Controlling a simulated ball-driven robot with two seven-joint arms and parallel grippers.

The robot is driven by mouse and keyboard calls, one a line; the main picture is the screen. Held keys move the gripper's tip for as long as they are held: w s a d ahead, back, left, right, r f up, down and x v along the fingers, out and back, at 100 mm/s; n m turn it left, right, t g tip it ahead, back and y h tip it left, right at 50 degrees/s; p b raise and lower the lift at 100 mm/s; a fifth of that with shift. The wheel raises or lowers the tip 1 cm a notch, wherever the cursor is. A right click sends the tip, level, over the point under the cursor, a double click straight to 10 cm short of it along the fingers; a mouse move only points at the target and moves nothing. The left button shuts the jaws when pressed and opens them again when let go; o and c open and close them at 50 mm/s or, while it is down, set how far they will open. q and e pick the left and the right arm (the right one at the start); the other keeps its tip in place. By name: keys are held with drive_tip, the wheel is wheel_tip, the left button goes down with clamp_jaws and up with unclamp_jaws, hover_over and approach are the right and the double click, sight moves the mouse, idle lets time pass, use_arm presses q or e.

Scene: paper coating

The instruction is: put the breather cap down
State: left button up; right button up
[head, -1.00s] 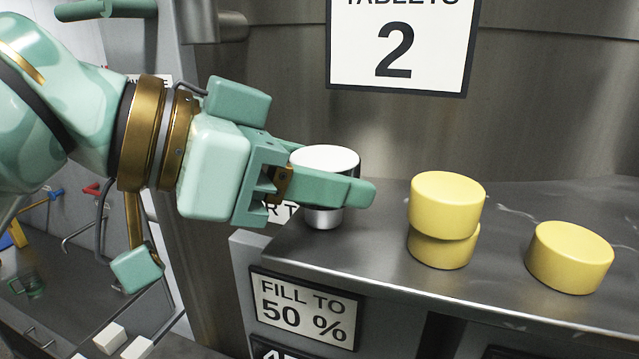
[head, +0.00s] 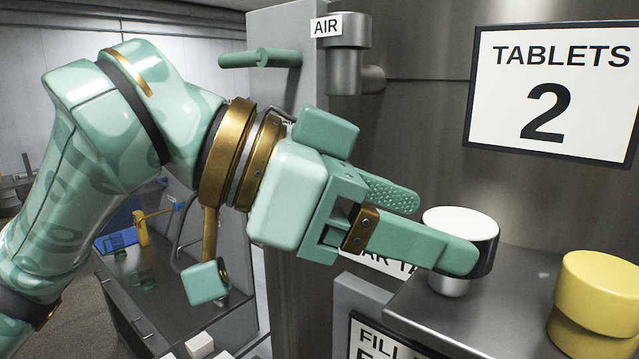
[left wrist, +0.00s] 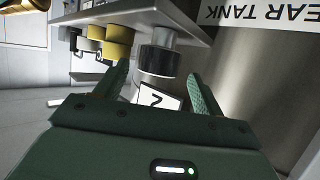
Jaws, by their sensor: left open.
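The breather cap (head: 462,221) has a white top, a dark shiny side and a narrower metal foot. It stands upright on the steel shelf (head: 420,308). My left gripper (head: 432,226) is open at the cap's left; its near finger crosses in front of the cap's side. In the left wrist view the cap (left wrist: 157,62) shows just beyond and between the open fingertips, and the gap between the fingers is empty. My right gripper is not in view.
Yellow round pieces (head: 600,300) stand on the shelf to the cap's right. Behind is a steel tank wall with a "TABLETS 2" sign (head: 553,95). A pipe marked AIR (head: 345,65) is above the gripper. A lower grey bench lies at left.

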use_arm(q)
drive_tip(key=v, duration=0.7)
drive_tip(key=shift+s+a, duration=0.15)
drive_tip(key=shift+a, duration=0.2)
